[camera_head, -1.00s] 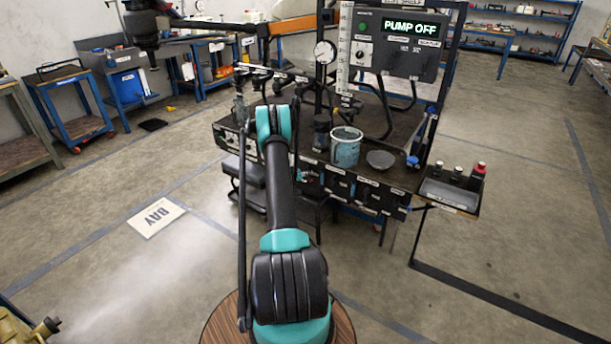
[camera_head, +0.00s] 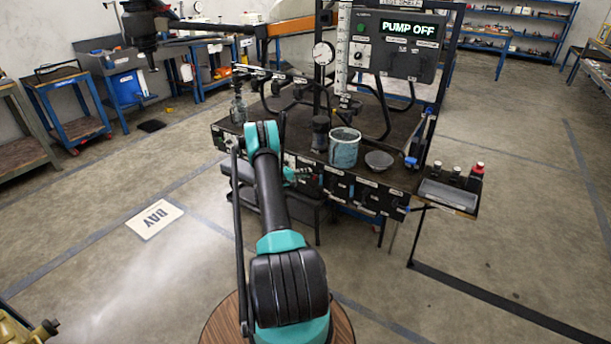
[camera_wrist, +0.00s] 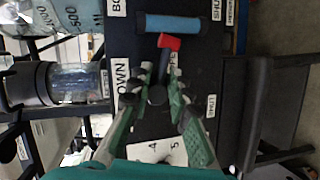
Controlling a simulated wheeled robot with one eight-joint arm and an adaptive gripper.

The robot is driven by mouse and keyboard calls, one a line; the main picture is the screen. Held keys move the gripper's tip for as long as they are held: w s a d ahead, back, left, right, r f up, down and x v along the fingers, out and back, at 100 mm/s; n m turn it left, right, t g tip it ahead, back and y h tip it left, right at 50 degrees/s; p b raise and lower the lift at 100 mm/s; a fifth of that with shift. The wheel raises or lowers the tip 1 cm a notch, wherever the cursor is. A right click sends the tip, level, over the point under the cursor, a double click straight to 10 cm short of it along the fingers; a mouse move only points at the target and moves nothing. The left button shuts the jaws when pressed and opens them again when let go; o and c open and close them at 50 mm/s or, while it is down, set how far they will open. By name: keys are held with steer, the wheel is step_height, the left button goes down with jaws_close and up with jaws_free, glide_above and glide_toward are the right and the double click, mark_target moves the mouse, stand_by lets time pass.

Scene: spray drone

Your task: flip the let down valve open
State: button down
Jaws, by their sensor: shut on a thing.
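In the wrist view, the let down valve's dark lever with a red tip (camera_wrist: 168,42) stands on a black panel (camera_wrist: 198,55). My gripper (camera_wrist: 160,74) is shut on this lever, with one green-and-grey finger on each side; the red tip shows beyond the fingertips. A partly covered label ending in "OWN" (camera_wrist: 122,76) is left of the fingers. A partly hidden label, seemingly "OPEN" (camera_wrist: 173,64), and a "SHUT" label (camera_wrist: 211,106) are close by. In the head view, the teal hand (camera_head: 296,174) is at the bench front, partly hidden by my arm.
A blue cylinder (camera_wrist: 180,23) lies across the panel beyond the red tip. In the head view, a blue bucket (camera_head: 343,148) and grey bowl (camera_head: 379,160) stand on the bench top. A side tray with bottles (camera_head: 449,194) juts out right. The display reads "PUMP OFF" (camera_head: 408,28).

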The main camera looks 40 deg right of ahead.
steer(key=shift+w+r+n, duration=0.15)
steer(key=shift+n, duration=0.35)
steer(key=c, duration=1.6)
jaws_free()
steer(key=v, duration=1.2)
steer(key=shift+w+f, duration=0.1)
steer(key=shift+f, duration=0.15)
